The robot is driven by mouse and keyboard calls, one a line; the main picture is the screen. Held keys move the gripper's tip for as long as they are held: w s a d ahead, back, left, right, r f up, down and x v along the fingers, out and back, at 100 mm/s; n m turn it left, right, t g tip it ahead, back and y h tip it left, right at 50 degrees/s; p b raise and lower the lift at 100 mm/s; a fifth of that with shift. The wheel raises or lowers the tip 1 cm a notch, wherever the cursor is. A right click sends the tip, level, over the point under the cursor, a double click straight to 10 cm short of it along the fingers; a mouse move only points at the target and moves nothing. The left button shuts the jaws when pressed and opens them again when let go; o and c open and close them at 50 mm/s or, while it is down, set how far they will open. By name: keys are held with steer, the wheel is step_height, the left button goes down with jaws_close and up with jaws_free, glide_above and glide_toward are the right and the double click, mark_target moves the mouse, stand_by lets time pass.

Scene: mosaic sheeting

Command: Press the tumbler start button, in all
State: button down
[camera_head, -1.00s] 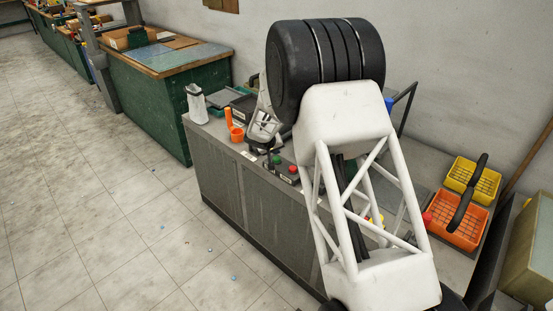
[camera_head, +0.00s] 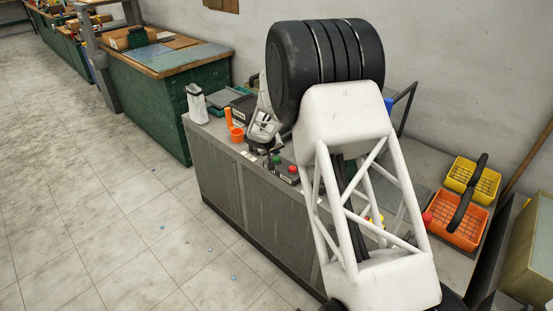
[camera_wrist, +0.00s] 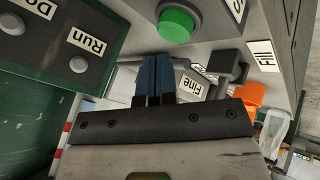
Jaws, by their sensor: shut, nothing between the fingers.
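A round green button (camera_wrist: 177,26) in a grey collar sits on a light grey panel at the top of the wrist view. A label beside it is cut off after an "S". In the head view a green button (camera_head: 276,159) and a red one (camera_head: 293,169) stand on a dark control box on the grey bench. My gripper (camera_wrist: 154,58) is shut, with its blue fingertips together and nothing between them. In the picture its tips lie just below the green button and a little left of it, with a visible gap. The button's contact state cannot be told.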

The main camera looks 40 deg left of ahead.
mark_target(276, 157)
steer(key=shift+f, duration=0.85)
stand_by(1.3)
steer(key=shift+r, duration=0.9)
steer(key=shift+r, duration=0.15)
steer(key=shift+r, duration=2.35)
steer(key=shift+d+r, duration=0.1)
